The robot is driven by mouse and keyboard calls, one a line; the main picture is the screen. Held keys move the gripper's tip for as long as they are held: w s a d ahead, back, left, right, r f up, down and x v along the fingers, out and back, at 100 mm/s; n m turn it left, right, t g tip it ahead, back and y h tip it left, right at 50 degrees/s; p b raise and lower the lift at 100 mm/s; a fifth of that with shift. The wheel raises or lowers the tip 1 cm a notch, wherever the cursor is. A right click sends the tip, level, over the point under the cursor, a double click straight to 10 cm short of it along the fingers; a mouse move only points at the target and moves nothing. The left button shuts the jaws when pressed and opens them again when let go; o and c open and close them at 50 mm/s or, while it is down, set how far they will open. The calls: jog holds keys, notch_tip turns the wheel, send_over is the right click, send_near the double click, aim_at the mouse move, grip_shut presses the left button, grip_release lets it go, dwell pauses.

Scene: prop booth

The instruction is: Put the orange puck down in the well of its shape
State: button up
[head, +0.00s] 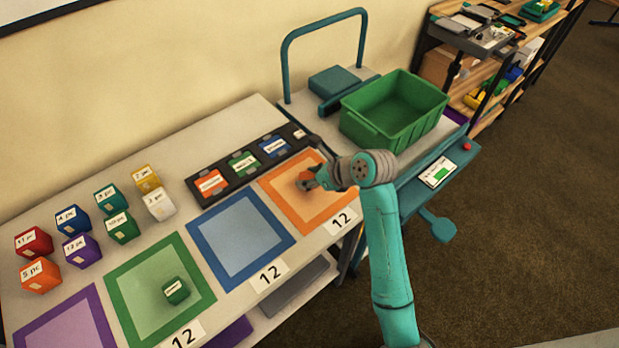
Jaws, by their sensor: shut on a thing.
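My gripper (309,182) is low over the orange-framed square (279,201) at the right end of the row on the table. It is shut on a small orange piece (305,175), which I take for the orange puck. The jaws hide most of it, so its shape is unclear. I cannot tell whether it touches the surface. A black strip (203,198) behind the squares holds labelled orange (211,183), green (243,162) and blue (274,147) pieces. I cannot make out a well of the puck's shape.
Several labelled cubes stand at the left, including an orange one (40,275). A green cube (176,290) sits inside the green-framed square (122,278). The blue-framed square (203,248) is empty. A green bin (428,129) stands on a teal cart behind my arm.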

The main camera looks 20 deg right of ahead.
jog(key=shift+f, duration=0.4)
jog(key=shift+f, duration=0.1)
jog(key=o, duration=1.2)
jog(key=shift+c, duration=0.2)
